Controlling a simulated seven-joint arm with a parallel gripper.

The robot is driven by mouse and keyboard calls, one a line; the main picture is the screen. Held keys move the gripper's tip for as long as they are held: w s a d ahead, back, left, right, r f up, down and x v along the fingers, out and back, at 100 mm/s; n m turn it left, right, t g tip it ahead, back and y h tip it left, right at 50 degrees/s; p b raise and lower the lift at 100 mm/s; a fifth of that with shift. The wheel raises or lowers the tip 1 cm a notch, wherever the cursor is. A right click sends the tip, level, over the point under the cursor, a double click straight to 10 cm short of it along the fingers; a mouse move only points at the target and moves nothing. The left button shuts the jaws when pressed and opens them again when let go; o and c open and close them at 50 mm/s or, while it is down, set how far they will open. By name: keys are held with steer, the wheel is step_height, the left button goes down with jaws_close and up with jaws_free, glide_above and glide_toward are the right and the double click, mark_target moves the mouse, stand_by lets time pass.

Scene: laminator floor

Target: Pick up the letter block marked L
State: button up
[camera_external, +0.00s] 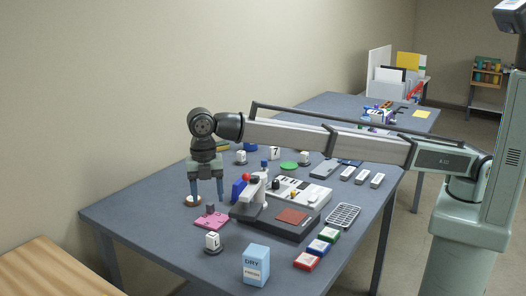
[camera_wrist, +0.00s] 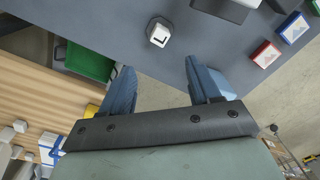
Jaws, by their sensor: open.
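The white letter block marked L (camera_external: 212,241) stands near the front left edge of the grey-blue table, on or against a dark round piece. In the wrist view the L block (camera_wrist: 159,31) lies beyond my fingertips, roughly in line with the gap between them. My gripper (camera_external: 206,198) points down over the left part of the table, farther back than the L block and apart from it. Its two blue fingers (camera_wrist: 160,65) are spread with nothing between them. Nothing hides the L block in either view.
A pink piece (camera_external: 211,220) lies between my gripper and the L block. A dark machine with a white lever (camera_external: 255,193) stands to the right. A blue-and-white DRY box (camera_external: 256,265) stands at the front edge, near red (camera_external: 306,261) and other coloured boxes. The table's left corner is bare.

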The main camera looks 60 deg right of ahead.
mark_target(212, 234)
step_height(212, 234, down, 14)
steer(key=m, duration=0.8)
steer(key=shift+s+d+f, duration=0.15)
steer(key=shift+f, duration=0.05)
stand_by(0.6)
steer(key=shift+c, duration=0.2)
jaws_close()
